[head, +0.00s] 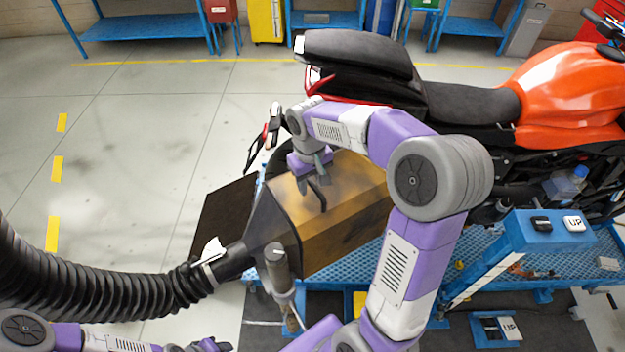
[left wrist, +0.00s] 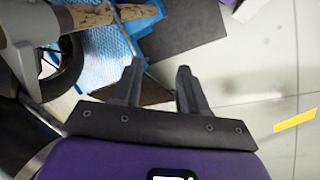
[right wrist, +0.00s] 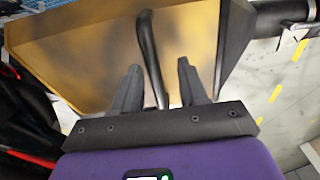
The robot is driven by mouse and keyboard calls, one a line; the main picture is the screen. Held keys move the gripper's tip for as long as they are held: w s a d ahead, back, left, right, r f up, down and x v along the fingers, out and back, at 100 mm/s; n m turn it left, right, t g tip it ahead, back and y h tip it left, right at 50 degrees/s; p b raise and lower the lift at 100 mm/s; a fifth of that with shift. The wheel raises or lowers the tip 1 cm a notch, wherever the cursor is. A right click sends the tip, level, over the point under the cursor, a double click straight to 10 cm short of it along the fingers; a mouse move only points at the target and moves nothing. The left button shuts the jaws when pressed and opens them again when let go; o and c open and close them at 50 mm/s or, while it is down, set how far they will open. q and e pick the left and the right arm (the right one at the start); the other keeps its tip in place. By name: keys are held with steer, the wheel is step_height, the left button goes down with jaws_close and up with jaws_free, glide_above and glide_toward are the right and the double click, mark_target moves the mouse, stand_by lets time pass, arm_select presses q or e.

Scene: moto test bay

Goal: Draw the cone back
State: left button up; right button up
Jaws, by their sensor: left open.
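The cone (head: 345,225) is a large worn yellow-brown hood with dark edges, beside the motorcycle's tail. Its narrow end joins a black ribbed hose (head: 105,285) at the left. A curved black handle (head: 319,192) stands on its upper face; the handle also shows in the right wrist view (right wrist: 149,45). My right gripper (head: 316,176) is at the handle, its fingers (right wrist: 160,70) apart on either side of the bar, with gaps showing. My left gripper (head: 215,345) is low at the bottom edge, away from the cone. In the left wrist view its fingers (left wrist: 158,72) are open and empty.
The red motorcycle (head: 565,85) stands on a blue perforated lift (head: 450,245). A grey cylinder (head: 276,262) with a worn brown end stands before the cone. A blue control post (head: 545,235) is at the right. The floor at the left (head: 130,170) is clear.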

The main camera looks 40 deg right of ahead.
steer(key=shift+d, duration=0.15)
steer(key=shift+r, duration=0.4)
step_height(320, 180, up, 7)
steer(key=shift+a, duration=0.2)
steer(key=shift+f, duration=0.15)
